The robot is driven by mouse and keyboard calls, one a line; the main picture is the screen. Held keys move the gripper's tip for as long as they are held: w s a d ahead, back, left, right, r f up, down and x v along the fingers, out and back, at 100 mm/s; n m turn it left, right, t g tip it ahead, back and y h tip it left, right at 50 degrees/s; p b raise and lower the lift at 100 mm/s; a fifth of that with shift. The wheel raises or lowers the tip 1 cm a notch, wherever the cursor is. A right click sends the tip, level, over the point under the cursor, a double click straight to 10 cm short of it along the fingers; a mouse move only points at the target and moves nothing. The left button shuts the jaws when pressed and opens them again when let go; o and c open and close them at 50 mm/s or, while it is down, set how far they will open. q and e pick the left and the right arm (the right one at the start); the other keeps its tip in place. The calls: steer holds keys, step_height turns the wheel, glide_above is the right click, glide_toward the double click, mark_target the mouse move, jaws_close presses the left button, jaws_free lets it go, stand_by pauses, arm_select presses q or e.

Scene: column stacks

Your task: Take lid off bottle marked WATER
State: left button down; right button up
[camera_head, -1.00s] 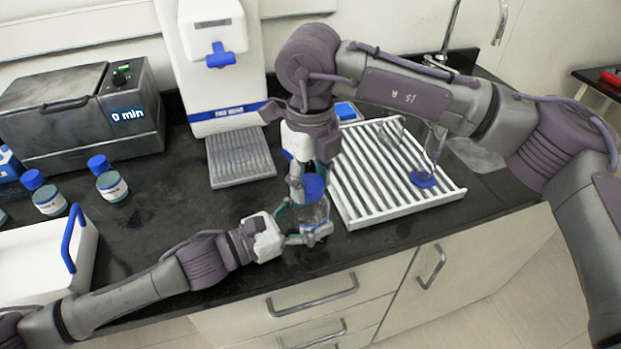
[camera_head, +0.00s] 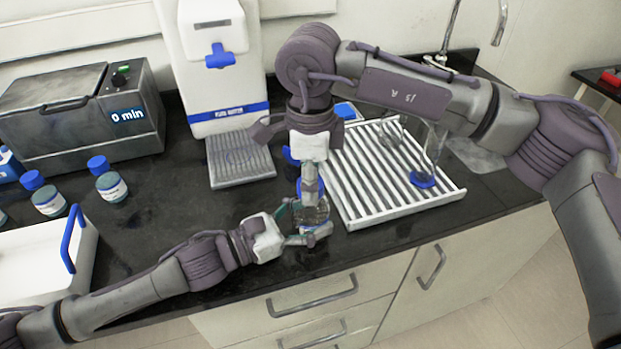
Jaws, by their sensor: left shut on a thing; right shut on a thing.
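A clear bottle (camera_head: 314,214) stands near the counter's front edge. My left gripper (camera_head: 308,233) comes in low from the left and is shut on the bottle's body. My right gripper (camera_head: 311,188) points down from above and is shut on the blue lid (camera_head: 299,187) at the bottle's top. The fingers hide most of the lid, so only slivers of blue show. I cannot tell whether the lid is still seated on the neck. The bottle's label is hidden or too small to read.
A white drying rack (camera_head: 440,200) with glassware stands just right of the bottle. A white dispenser with a grey drip tray (camera_head: 240,160) stands behind. Several blue-capped bottles (camera_head: 110,186), a white box (camera_head: 40,262) and a grey bath (camera_head: 75,115) are at left. Dark counter is free left of the bottle.

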steer(key=shift+r, duration=0.2)
steer(key=shift+r, duration=0.9)
steer(key=shift+r, duration=0.1)
steer(key=shift+r, duration=1.9)
arm_select(q)
jaws_free()
